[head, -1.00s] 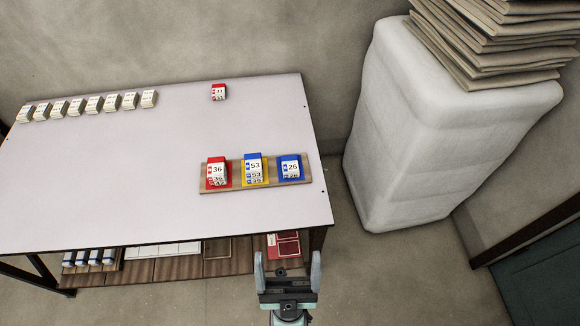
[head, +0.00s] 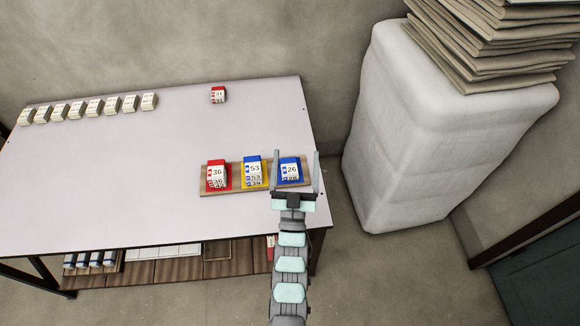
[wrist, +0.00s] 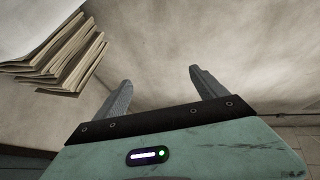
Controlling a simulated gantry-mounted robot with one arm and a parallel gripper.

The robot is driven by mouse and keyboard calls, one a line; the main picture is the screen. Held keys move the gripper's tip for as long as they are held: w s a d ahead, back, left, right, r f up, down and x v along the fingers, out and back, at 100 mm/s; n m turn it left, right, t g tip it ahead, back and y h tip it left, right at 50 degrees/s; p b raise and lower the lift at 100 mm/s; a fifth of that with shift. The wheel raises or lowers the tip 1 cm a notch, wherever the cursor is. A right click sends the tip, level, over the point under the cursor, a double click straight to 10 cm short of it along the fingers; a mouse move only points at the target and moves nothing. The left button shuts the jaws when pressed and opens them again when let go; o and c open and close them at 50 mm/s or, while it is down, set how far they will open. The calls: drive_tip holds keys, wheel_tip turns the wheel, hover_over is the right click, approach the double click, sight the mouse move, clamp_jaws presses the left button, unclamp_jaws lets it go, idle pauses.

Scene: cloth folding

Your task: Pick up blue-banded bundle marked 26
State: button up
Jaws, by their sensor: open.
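The blue-banded bundle marked 26 (head: 291,170) sits on the blue square at the right end of a wooden board (head: 222,190) on the table. My gripper (head: 296,153) is open and empty. In the head view its two fingers frame the bundle from the near side, with the left finger overlapping the blue square's left edge. I cannot tell how high the fingers are above it. In the wrist view the open fingers (wrist: 160,86) point at bare wall, and the bundle is out of that view.
A red-banded bundle marked 36 (head: 216,173) and a blue-banded bundle marked 53 (head: 253,168) share the board. A red-banded bundle (head: 218,95) lies farther back. Several white bundles (head: 94,107) line the rear left. A wrapped white block (head: 430,120) stands right of the table.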

drive_tip(key=w+f+g+y+p, duration=0.1)
drive_tip(key=w+f+g, duration=0.75)
drive_tip(key=w, duration=0.55)
drive_tip(key=n+g+y+p, duration=0.1)
drive_tip(key=n+g+y, duration=0.1)
drive_tip(key=g, duration=0.7)
approach(289, 167)
drive_tip(key=shift+w+x, duration=0.25)
drive_tip(key=shift+x, duration=2.05)
drive_tip(key=shift+w+d+f, duration=0.1)
drive_tip(key=shift+d+f, duration=0.05)
drive_tip(key=shift+f, duration=0.1)
drive_tip(key=shift+b+x, duration=0.5)
drive_tip(key=shift+x, duration=0.3)
drive_tip(key=b+x, duration=0.2)
drive_tip(key=shift+b, duration=0.35)
drive_tip(key=shift+c, duration=0.3)
